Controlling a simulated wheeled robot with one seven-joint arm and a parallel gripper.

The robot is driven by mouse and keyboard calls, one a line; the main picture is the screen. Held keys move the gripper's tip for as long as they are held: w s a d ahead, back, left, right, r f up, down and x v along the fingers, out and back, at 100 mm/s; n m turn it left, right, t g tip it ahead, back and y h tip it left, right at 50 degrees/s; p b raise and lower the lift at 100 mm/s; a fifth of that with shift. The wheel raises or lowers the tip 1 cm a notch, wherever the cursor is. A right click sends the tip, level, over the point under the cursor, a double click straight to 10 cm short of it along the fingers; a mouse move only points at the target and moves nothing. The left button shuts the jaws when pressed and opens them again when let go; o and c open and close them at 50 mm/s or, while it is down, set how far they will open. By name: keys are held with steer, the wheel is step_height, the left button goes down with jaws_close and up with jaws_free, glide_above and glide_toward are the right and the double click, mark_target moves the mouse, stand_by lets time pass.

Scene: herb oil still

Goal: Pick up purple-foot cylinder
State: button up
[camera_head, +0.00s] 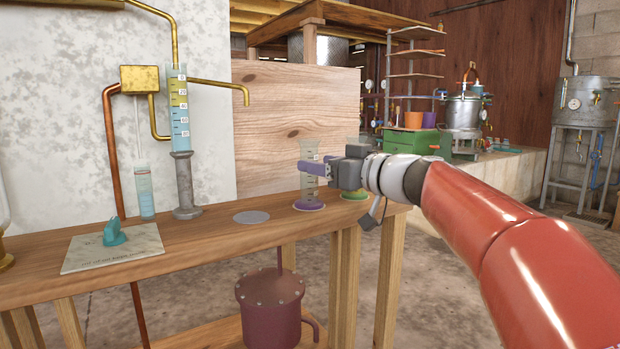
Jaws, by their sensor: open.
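The purple-foot cylinder (308,182) is a clear graduated measuring cylinder. It stands upright on its purple foot near the right end of the wooden bench. My gripper (314,166) reaches in from the right, level with the upper part of the cylinder. Its pale purple fingers are open and overlap the cylinder in the picture. I cannot tell whether they touch it or are on both sides of it. A similar cylinder with a green foot (354,196) stands just to the right, partly hidden behind my gripper.
A grey disc (251,217) lies on the bench (220,236) left of the purple foot. Further left are a tall blue-scaled cylinder (181,140), a smaller blue one (145,192), brass and copper pipes, and a teal object (115,233) on a pale plate. A wooden board (290,125) rises behind.

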steer(key=p+x, duration=0.1)
steer(key=x, duration=0.4)
steer(key=shift+w+a, duration=0.25)
steer(key=shift+w, duration=0.05)
steer(key=c, duration=1.1)
